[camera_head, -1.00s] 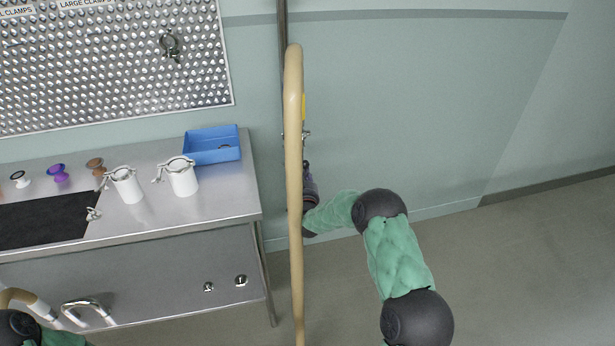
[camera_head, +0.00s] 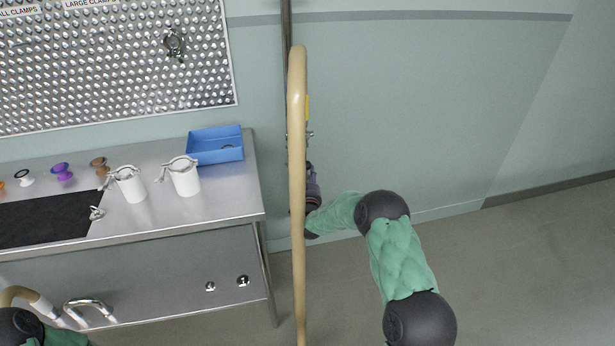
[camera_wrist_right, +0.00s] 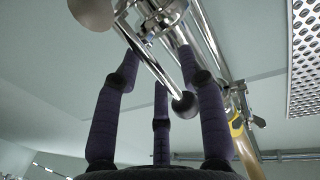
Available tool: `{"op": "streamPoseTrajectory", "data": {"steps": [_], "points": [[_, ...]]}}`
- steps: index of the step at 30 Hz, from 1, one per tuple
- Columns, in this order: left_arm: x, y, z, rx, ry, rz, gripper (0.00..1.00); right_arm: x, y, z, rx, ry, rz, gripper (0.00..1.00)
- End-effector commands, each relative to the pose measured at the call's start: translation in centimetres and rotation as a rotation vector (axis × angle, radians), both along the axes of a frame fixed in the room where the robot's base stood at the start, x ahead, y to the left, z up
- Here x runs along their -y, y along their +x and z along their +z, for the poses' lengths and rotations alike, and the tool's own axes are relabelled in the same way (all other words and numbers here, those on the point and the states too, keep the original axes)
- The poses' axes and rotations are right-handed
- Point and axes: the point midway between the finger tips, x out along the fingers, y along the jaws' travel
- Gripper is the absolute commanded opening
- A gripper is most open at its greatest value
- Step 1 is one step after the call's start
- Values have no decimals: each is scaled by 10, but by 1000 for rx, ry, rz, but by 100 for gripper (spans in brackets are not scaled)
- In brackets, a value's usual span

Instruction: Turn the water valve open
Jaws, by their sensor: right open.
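A steel pipe with valve fittings (camera_head: 309,135) runs up the wall, partly hidden behind a tan hose (camera_head: 297,190). In the right wrist view a shiny metal bar handle (camera_wrist_right: 150,62) crosses in front of the pipe, with a dark ball (camera_wrist_right: 185,105) at its lower end and another ball (camera_wrist_right: 93,12) at its upper end. My right gripper (camera_head: 311,185) is below the fittings, partly behind the hose. In the wrist view its purple fingers (camera_wrist_right: 160,75) are spread around the bar; contact cannot be told. My left gripper is out of view.
A steel table (camera_head: 230,205) stands left of the pipe with a blue tray (camera_head: 214,158) and white canisters (camera_head: 183,180). A perforated board (camera_head: 110,75) hangs above it. The floor to the right is clear.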

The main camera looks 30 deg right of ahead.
Motion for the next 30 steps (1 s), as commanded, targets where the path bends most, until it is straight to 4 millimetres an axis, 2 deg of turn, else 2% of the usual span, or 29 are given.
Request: {"op": "streamPoseTrajectory", "data": {"steps": [5,18,24,30], "points": [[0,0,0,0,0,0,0,-8,-18,1,-1,0,1,40],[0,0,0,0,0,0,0,-43,-90,1,-1,0,2,40],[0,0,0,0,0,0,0,-49,-105,1,0,0,1,40],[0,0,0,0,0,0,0,-50,-107,1,-1,0,1,40]]}}
